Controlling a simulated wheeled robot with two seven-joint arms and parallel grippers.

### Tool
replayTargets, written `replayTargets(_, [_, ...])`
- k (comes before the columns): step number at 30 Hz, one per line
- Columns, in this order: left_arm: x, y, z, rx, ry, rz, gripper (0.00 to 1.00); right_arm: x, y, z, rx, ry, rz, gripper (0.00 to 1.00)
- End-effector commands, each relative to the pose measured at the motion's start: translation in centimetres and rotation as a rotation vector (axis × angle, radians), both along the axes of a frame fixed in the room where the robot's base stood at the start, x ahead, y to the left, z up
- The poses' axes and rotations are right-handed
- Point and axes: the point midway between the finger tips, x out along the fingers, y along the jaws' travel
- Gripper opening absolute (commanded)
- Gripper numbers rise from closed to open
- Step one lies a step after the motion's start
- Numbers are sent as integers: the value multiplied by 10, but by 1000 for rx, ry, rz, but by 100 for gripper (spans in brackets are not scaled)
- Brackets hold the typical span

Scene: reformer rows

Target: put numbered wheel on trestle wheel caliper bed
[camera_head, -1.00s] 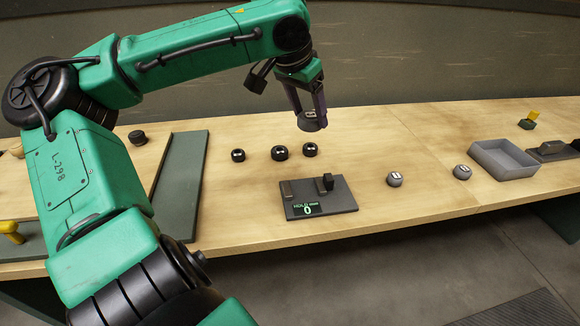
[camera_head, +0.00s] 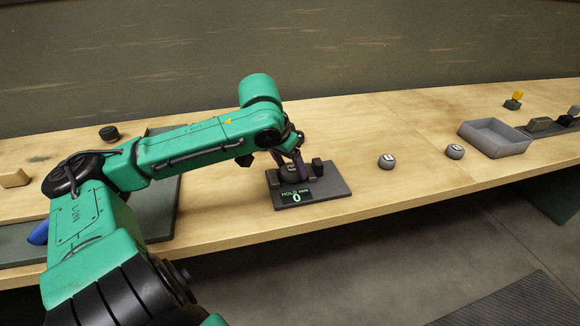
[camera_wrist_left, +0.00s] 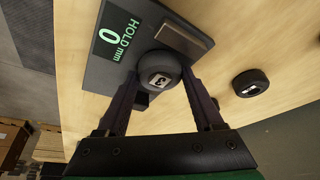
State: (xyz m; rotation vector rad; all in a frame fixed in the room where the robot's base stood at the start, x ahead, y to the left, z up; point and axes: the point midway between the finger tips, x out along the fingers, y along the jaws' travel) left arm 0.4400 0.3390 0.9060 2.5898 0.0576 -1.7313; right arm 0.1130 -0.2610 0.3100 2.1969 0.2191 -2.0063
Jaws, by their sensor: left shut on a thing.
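The caliper bed is a dark grey plate (camera_head: 330,188) with two upright blocks and a green display reading "HOLD mm 0"; the plate also shows in the left wrist view (camera_wrist_left: 98,78). My left gripper (camera_head: 292,168) is shut on a dark round wheel (camera_wrist_left: 158,66) whose white label looks like a 3. In the head view the held wheel (camera_head: 290,175) is low over the plate, between the blocks. I cannot tell if it touches the bed. Another dark numbered wheel (camera_wrist_left: 251,83) lies on the table beside the bed. My right gripper is out of view.
Two light grey numbered wheels, one nearer (camera_head: 386,161) and one farther right (camera_head: 455,151), stand right of the bed. A grey open tray (camera_head: 497,150) is beyond them. A dark round piece (camera_head: 109,133) sits at the far left. Table between bed and grey wheels is clear.

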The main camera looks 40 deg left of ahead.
Motion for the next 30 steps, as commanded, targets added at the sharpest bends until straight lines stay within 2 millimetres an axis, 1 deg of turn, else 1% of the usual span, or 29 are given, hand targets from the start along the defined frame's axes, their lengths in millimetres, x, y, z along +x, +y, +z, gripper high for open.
replayTargets(3, [0, 0, -4, -1, 1, 0, 12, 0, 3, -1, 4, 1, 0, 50])
replayTargets(4, [0, 0, -3, -1, 1, 0, 80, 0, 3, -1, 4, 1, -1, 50])
replayTargets(5, [0, 0, -3, -1, 1, 0, 91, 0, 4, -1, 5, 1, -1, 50])
replayTargets(6, [0, 0, -3, -1, 1, 0, 98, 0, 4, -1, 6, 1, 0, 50])
replayTargets(17, [0, 0, -3, -2, 2, -1, 98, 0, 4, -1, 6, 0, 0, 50])
replayTargets(20, [0, 0, 0, 0, 1, 0, 98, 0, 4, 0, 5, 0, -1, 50])
replayTargets(23, [-4, -1, 13, -4, -3, -1, 98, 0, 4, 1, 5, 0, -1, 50])
replayTargets(26, [-13, -1, 37, -3, -7, 0, 98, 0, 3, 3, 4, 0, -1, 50])
replayTargets(30, [-29, -1, 75, -1, -7, 0, 98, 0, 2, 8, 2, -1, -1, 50])
